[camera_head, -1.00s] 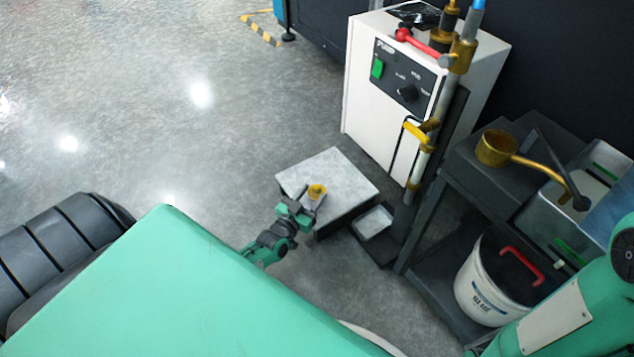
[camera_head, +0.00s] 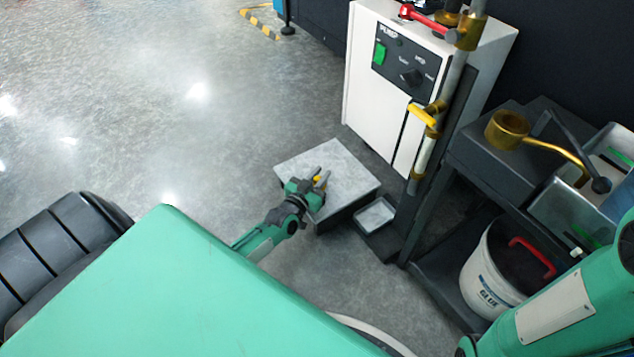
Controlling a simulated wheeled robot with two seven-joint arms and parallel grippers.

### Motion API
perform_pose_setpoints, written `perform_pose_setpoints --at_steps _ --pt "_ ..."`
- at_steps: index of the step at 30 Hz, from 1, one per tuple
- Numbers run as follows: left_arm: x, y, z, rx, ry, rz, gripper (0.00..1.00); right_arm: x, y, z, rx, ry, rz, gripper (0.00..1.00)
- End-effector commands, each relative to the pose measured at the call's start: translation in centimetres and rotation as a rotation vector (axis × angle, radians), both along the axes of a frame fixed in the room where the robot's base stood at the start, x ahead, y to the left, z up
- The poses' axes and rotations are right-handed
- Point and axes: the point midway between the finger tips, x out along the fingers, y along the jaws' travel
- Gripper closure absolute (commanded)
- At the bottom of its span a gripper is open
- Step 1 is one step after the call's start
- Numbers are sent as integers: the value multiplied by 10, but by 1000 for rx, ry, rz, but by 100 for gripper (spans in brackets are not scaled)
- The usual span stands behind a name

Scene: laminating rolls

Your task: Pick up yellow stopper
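The yellow stopper (camera_head: 318,182) is small and mostly hidden by my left gripper (camera_head: 321,176). It shows as a yellow patch between the two grey fingers, over the pale square top of a low stand (camera_head: 350,178). The fingers look apart, one on each side of the stopper. I cannot tell whether they touch it. My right gripper is not in view; only part of my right arm shows at the lower right.
A white machine (camera_head: 400,120) with a vertical pipe and yellow handle (camera_head: 422,115) stands behind the stand. A small tray (camera_head: 375,214) lies beside it. A dark shelf at right holds a brass ladle (camera_head: 510,126) and a white bucket (camera_head: 489,284). The floor at left is clear.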

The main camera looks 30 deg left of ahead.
Motion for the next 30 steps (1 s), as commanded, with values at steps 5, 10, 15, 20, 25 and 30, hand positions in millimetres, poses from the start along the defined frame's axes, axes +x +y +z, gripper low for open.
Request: perform_pose_setpoints --at_steps 5,10,15,20,25,30 --pt "0 0 0 0 0 0 100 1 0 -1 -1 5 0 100" --pt "0 0 0 0 0 0 100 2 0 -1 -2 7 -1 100" --pt "0 0 8 0 0 0 100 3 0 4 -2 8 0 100" --pt "0 -1 26 0 -2 0 100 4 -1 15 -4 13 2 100" --pt "-1 0 54 -1 -1 0 100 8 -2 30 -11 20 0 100" --pt "0 0 91 -1 -2 0 100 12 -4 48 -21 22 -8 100"
